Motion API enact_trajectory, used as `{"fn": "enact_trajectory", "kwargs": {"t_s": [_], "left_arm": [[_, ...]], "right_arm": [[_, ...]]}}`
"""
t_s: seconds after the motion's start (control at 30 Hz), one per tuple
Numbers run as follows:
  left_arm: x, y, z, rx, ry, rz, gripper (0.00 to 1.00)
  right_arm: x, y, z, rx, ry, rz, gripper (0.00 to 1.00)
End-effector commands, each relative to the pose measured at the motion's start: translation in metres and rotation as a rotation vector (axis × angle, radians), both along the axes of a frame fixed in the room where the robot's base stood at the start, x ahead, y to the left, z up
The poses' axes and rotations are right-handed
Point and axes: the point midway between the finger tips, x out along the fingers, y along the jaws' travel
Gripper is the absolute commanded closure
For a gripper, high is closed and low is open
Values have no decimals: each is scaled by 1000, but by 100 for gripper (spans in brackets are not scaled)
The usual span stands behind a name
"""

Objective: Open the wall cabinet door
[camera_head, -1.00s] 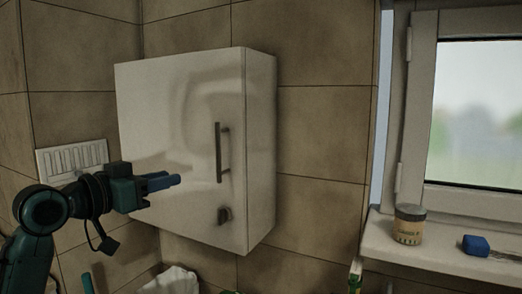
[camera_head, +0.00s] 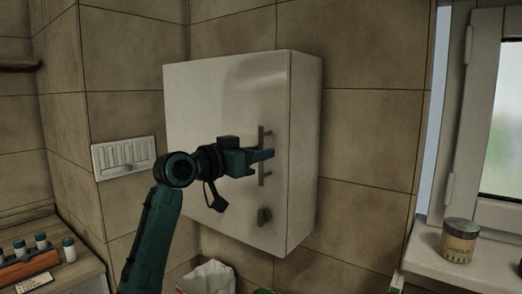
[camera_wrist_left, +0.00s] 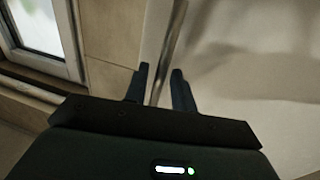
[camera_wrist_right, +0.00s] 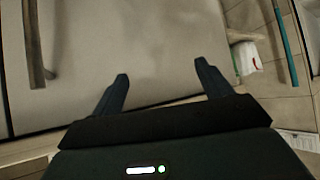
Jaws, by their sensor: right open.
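The white wall cabinet (camera_head: 215,105) hangs on the tiled wall, its door shut. Its upright metal bar handle (camera_head: 262,177) is near the door's right edge, with a small dark lock or knob (camera_head: 264,216) below. My left gripper (camera_head: 262,155) is at the middle of this handle. In the left wrist view the handle (camera_wrist_left: 168,45) runs between the two fingers (camera_wrist_left: 160,88); they are partly closed, and firm contact cannot be told. My right gripper (camera_wrist_right: 158,84) shows only in its wrist view, open and empty, facing a pale panel with a bar (camera_wrist_right: 33,50) at left.
A window sill with a labelled jar (camera_head: 459,240) is at the right. A white vent or switch panel (camera_head: 124,157) is left of the cabinet. A rack of small bottles (camera_head: 30,262) stands at the lower left. A white bag (camera_head: 207,277) is below the cabinet.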

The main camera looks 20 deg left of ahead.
Motion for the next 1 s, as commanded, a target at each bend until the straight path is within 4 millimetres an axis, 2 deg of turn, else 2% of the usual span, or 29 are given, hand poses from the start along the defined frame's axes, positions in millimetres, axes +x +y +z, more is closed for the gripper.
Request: {"fn": "enact_trajectory", "kwargs": {"t_s": [0.13, 0.4, 0.73, 1.0], "left_arm": [[8, -5, 0, 1, 1, 0, 74], [8, -6, 0, 1, 0, 0, 74], [8, -5, 0, 1, 1, 0, 100], [8, -5, -1, 1, 1, 1, 100]], "right_arm": [[2, -1, 2, -4, -4, 2, 22], [2, -1, 2, -4, -5, 3, 22], [3, -1, 3, -3, -7, 2, 22], [2, -1, 3, -1, -7, 2, 22]]}}
